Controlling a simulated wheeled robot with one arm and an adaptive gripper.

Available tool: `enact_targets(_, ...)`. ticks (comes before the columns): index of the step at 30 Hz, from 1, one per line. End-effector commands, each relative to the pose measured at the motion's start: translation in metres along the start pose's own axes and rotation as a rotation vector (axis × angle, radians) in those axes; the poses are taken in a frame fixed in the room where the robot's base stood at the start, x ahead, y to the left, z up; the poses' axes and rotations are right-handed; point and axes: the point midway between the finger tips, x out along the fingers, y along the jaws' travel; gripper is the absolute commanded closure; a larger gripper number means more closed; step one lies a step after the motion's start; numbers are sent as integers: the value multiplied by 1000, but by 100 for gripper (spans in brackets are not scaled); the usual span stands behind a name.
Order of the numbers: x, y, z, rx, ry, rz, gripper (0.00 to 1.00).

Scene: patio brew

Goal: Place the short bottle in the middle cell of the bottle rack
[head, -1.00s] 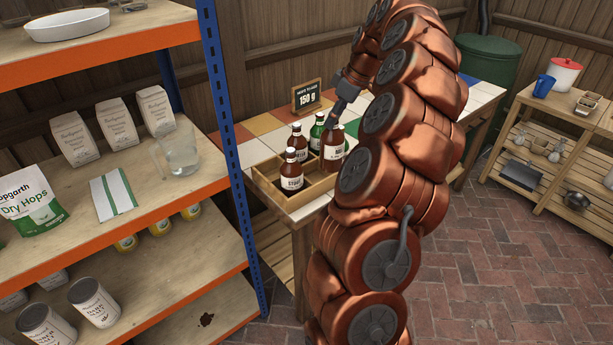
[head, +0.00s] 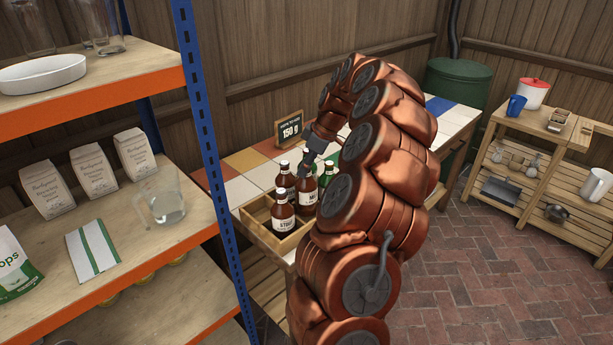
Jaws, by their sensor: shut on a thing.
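My gripper (head: 313,156) is shut on a brown bottle (head: 306,191) and holds it upright from above, over or in the bottle rack (head: 264,235). Whether the bottle's base touches the rack floor is hidden. A brown stout bottle (head: 283,214) stands in the rack in front and to the left of the held one. Another dark bottle (head: 285,180) stands behind the stout bottle. A green bottle (head: 332,168) stands behind and to the right, partly covered by my arm. The right part of the rack is hidden by my arm. The rack's left cells look empty.
A blue shelf post (head: 208,140) stands close at left, beside shelves with a glass jug (head: 163,203) and paper bags (head: 95,170). A slatted bench (head: 530,160) stands far right.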

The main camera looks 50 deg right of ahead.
Motion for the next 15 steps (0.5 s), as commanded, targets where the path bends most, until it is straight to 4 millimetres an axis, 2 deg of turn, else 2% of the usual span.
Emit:
enact_targets(5, 8, 2, 4, 2, 2, 5, 100)
enact_targets(12, 33, 1, 14, 0, 2, 3, 100)
enact_targets(15, 35, 1, 15, 0, 2, 4, 100)
